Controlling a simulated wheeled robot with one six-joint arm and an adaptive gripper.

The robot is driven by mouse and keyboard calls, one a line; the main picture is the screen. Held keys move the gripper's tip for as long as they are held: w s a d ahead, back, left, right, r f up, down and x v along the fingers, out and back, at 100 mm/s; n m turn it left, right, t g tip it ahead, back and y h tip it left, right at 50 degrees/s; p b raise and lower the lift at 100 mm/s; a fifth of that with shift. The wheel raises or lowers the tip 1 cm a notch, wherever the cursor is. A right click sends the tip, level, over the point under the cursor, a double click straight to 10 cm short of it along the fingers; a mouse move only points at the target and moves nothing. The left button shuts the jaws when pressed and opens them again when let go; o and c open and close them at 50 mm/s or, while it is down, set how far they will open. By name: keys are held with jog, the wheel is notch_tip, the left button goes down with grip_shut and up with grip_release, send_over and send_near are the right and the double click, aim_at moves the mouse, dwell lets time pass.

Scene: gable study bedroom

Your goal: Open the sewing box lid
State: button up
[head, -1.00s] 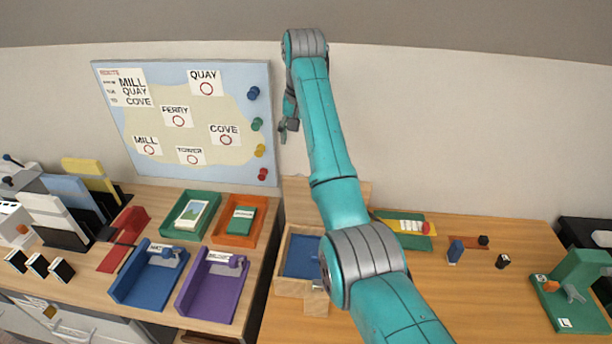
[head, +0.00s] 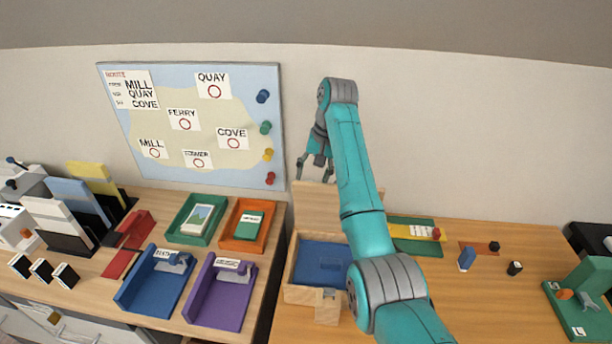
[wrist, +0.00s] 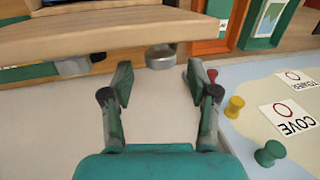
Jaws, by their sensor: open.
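The sewing box (head: 301,262) is a pale wooden box with a blue interior, standing on the desk. Its wooden lid (head: 312,197) stands raised at the back of the box, so the inside shows; my arm hides part of the lid. In the wrist view the lid (wrist: 100,32) is a wooden board across the top, with a round grey knob (wrist: 160,57) by its edge. My gripper (head: 314,168) is open and empty, above the lid's top edge near the wall. In the wrist view my gripper's fingers (wrist: 158,76) stand apart on either side of the knob, not clasping it.
A map board (head: 190,120) with coloured pegs hangs left of my gripper. Green (head: 172,236) and orange (head: 232,240) trays and blue and purple holders stand left of the box. A green board (head: 415,248) and small blocks lie to the right.

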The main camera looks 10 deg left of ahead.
jog(key=shift+x, duration=0.9)
grip_shut()
